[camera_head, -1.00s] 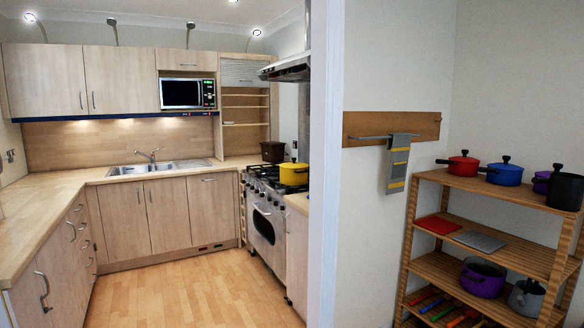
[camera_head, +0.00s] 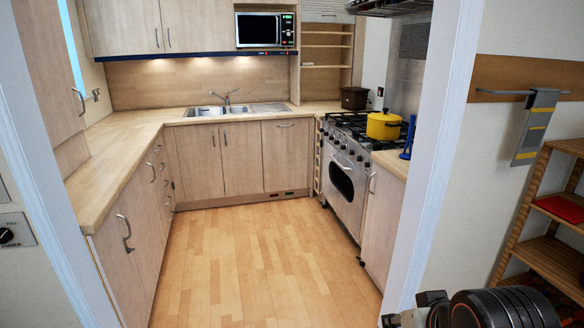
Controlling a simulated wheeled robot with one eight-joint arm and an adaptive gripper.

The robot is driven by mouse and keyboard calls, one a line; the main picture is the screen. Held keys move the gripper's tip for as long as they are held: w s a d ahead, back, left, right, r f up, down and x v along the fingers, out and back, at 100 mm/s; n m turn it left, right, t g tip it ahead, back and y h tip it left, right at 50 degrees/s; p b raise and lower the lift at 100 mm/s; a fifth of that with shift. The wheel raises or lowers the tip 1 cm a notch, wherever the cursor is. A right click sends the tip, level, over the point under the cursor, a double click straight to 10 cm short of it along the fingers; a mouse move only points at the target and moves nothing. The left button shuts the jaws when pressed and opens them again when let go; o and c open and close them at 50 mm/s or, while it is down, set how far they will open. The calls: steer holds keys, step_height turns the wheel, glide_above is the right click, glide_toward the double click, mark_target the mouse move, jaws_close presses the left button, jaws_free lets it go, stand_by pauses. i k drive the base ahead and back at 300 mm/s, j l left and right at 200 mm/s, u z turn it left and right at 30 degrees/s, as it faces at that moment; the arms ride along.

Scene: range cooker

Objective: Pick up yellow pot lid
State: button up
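A yellow pot (camera_head: 383,129) stands on the cooker top in the kitchen, on the burner side nearest the right wall. Its yellow lid (camera_head: 383,117) appears to sit on top of it, with a small dark knob. The lid and pot look far off, beyond the doorway. Part of my arm shows at the bottom right corner, well short of the cooker. My gripper's fingertips cannot be made out in the picture.
The range cooker (camera_head: 345,180) stands along the right side. A blue item (camera_head: 408,138) stands on the counter beside it. A brown pot (camera_head: 354,98) is behind. Door frames (camera_head: 435,150) flank the opening; the wooden floor (camera_head: 240,260) is clear. A shelf (camera_head: 540,255) stands at right.

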mark_target(384, 116)
steer(key=i+j+u, duration=0.15)
steer(key=i, duration=0.8)
steer(key=i+j+u, duration=0.15)
steer(key=i, duration=0.85)
steer(key=i+z, duration=0.35)
steer(key=i+j+z, duration=0.1)
steer(key=i+z, duration=0.2)
steer(key=i, duration=0.2)
steer(key=i+j+z, duration=0.2)
steer(key=i+z, duration=0.15)
